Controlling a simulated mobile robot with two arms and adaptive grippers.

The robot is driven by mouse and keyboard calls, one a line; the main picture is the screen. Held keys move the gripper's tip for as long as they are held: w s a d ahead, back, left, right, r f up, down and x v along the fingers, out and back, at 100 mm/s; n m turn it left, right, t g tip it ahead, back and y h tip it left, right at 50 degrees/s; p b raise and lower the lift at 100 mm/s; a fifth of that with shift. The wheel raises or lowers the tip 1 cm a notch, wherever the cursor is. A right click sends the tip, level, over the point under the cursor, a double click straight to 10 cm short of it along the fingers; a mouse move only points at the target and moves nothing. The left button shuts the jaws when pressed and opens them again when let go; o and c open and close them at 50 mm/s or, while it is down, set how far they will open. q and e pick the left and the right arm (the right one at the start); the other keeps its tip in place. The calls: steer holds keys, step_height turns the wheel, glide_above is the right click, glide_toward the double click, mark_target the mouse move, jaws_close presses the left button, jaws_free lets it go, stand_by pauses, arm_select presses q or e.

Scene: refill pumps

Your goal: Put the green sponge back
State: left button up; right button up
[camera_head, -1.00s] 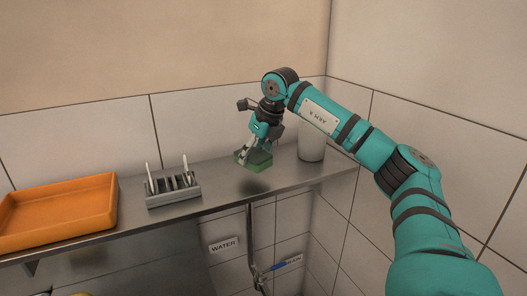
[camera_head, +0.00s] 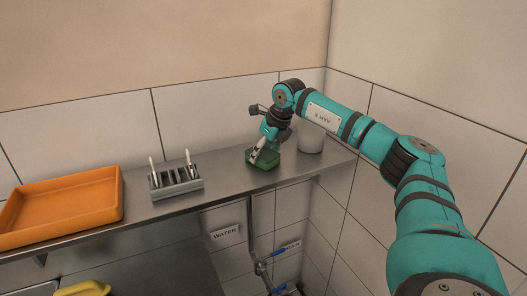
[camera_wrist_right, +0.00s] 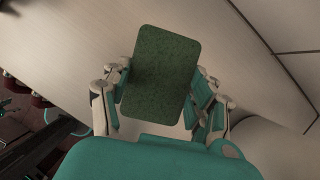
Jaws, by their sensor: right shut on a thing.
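The green sponge (camera_head: 265,161) is at the shelf surface, between the grey rack and the white container, in the head view. My right gripper (camera_head: 262,150) is shut on it from above. In the right wrist view the sponge (camera_wrist_right: 162,75) sits between the two fingers of my right gripper (camera_wrist_right: 162,90), its dark green face toward the camera. I cannot tell for certain whether its underside touches the shelf. My left gripper is not in view.
The metal shelf (camera_head: 225,187) holds an orange tray (camera_head: 62,208), a grey rack (camera_head: 177,186) with upright white pieces, and a white container (camera_head: 310,138) close behind my gripper. A pipe with blue-handled valves (camera_head: 262,268) and a WATER label (camera_head: 226,233) are below.

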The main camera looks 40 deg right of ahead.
steer(key=o, duration=0.8)
steer(key=shift+c, duration=0.2)
steer(key=shift+o, duration=1)
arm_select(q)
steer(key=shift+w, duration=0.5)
arm_select(e)
steer(key=shift+o, duration=0.3)
steer(key=shift+r, duration=0.35)
arm_select(q)
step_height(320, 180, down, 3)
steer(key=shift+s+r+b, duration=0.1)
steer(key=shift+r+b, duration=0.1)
steer(key=shift+b, duration=1.05)
arm_select(e)
steer(key=v, duration=1.1)
steer(key=shift+s+r, duration=0.15)
steer(key=shift+r, duration=0.1)
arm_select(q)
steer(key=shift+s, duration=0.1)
arm_select(e)
steer(key=shift+f, duration=0.1)
